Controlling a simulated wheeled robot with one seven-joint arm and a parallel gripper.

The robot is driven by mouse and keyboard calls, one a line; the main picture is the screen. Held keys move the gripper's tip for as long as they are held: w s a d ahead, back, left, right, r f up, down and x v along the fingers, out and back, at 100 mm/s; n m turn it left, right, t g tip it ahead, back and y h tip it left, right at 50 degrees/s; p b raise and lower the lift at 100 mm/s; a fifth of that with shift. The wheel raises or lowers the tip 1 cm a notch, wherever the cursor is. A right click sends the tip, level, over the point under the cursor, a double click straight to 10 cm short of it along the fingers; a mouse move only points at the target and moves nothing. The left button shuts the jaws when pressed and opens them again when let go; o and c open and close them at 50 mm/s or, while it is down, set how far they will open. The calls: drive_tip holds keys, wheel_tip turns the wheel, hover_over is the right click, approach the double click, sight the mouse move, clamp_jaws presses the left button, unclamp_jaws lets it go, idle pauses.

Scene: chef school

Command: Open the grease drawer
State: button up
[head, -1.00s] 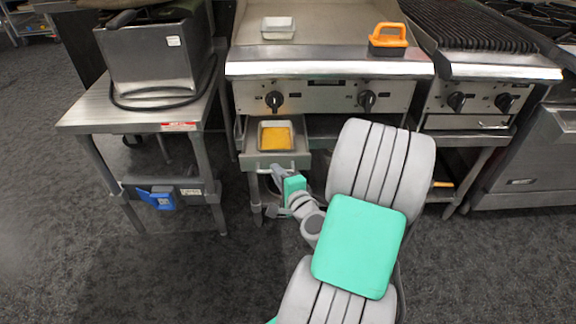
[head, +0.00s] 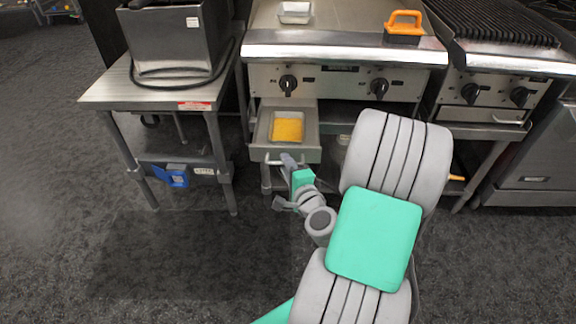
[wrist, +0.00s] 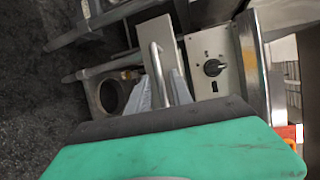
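The grease drawer (head: 310,137) is a metal drawer under the griddle, left of centre, pulled out towards me. It holds a pan with a yellow-orange bottom (head: 287,128). Its bar handle (wrist: 157,70) runs across its front and also shows in the head view (head: 272,162). My gripper (head: 288,163) is at the handle, in front of the drawer. In the wrist view my two grey fingers (wrist: 162,84) lie on either side of the bar and appear shut on it. The exact contact is partly hidden.
A steel side table (head: 120,90) with a fryer-like appliance (head: 170,45) stands to the left. The griddle (head: 340,22) carries a small pan (head: 295,13) and an orange-handled tool (head: 404,25). A char grill (head: 490,25) is to the right. The dark floor in front is free.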

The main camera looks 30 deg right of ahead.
drive_tip(key=shift+o, duration=0.3)
drive_tip(key=v, duration=0.7)
drive_tip(key=shift+s, duration=0.4)
drive_tip(key=shift+a+r, duration=0.15)
drive_tip(key=shift+r, duration=0.05)
